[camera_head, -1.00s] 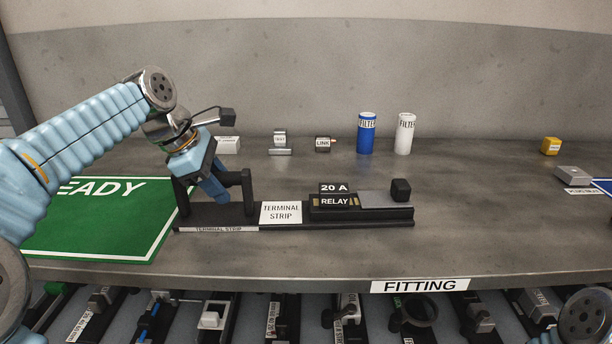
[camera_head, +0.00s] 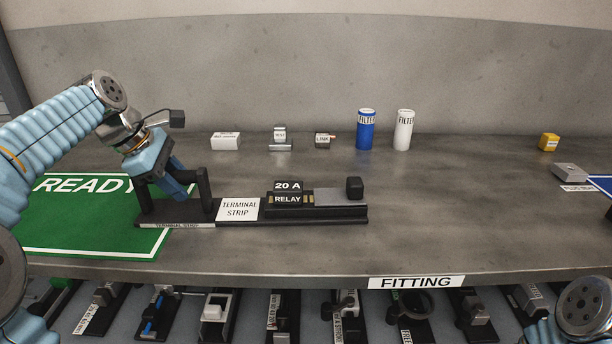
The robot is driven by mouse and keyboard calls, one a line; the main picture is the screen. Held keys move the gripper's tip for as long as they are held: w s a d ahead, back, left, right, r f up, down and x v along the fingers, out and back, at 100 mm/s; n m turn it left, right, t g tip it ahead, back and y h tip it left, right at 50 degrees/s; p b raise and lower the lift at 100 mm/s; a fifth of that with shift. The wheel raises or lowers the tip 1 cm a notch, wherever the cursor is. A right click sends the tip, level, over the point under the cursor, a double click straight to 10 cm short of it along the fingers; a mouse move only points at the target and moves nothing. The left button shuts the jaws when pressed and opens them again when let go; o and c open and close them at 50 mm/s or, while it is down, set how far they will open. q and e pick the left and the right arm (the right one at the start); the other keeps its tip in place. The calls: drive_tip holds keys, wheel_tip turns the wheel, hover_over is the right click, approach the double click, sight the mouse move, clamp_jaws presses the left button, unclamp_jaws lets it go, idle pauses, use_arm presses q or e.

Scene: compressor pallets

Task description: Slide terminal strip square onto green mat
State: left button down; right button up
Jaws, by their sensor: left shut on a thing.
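The terminal strip (camera_head: 238,209) is a long black base with a white label, a 20 A relay block and a black knob at its right end. Its left end overlaps the right part of the green READY mat (camera_head: 80,236); most of it lies on the bare bench to the right. It looks roughly parallel to the bench's front edge. My left gripper (camera_head: 178,192) is at the black handle on the strip's left end, shut on it; the arm hides part of the mat. My right gripper is not in view.
A white box (camera_head: 225,141), a test block (camera_head: 281,138), a link block (camera_head: 323,140), a blue filter (camera_head: 366,130) and a white filter (camera_head: 403,130) stand behind the strip. A yellow block (camera_head: 549,142) and grey block (camera_head: 570,172) are at right. The bench (camera_head: 450,215) is clear right of the strip.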

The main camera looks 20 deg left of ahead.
use_arm(q)
drive_tip(key=shift+a+f, duration=0.1)
drive_tip(key=shift+f, duration=0.1)
drive_tip(key=c, duration=1)
unclamp_jaws()
drive_tip(key=shift+c, duration=0.2)
drive_tip(key=shift+o, duration=1.5)
drive_tip(key=shift+r, duration=0.2)
